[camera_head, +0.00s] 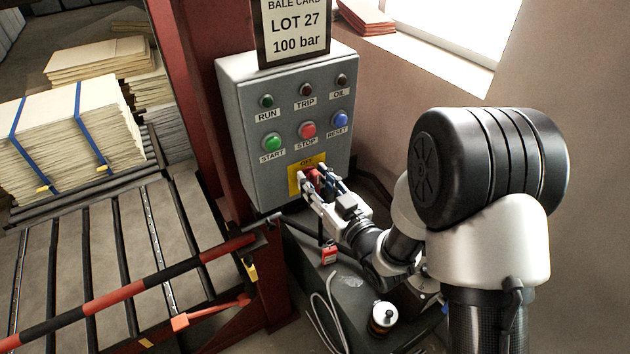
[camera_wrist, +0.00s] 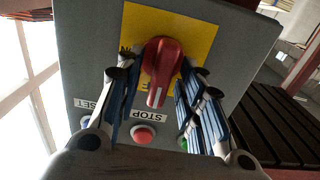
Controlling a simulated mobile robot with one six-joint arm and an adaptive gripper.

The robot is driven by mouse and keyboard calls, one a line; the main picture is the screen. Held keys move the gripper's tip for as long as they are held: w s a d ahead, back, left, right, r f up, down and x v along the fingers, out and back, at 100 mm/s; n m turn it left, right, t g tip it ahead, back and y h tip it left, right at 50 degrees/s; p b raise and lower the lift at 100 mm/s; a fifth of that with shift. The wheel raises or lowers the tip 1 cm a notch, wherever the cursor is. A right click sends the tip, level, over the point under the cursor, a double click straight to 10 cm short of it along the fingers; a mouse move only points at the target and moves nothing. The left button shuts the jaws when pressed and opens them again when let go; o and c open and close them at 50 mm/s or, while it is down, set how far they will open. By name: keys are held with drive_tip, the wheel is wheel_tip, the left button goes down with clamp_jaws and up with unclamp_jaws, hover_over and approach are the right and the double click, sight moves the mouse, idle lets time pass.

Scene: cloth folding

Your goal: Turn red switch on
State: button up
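The red switch (camera_head: 313,177) is a rotary knob on a yellow plate (camera_head: 294,174) low on the grey control box (camera_head: 243,130). "OFF" is printed at the plate's top. In the wrist view, which is upside down, the knob (camera_wrist: 160,68) shows whole, its white mark pointing towards the STOP button, which is up on the box. My gripper (camera_head: 320,185) is open at the plate. In the wrist view its blue-lined fingers (camera_wrist: 158,85) stand on both sides of the knob, with the right finger closer. Whether either touches it I cannot tell.
Above the plate are the green START (camera_head: 272,142), red STOP (camera_head: 307,130) and blue RESET (camera_head: 340,118) buttons. A striped barrier bar (camera_head: 130,288) runs at lower left. A small jar (camera_head: 383,318) stands below my arm.

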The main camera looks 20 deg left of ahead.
drive_tip(key=shift+w+a, duration=0.2)
drive_tip(key=shift+c, duration=0.6)
clamp_jaws()
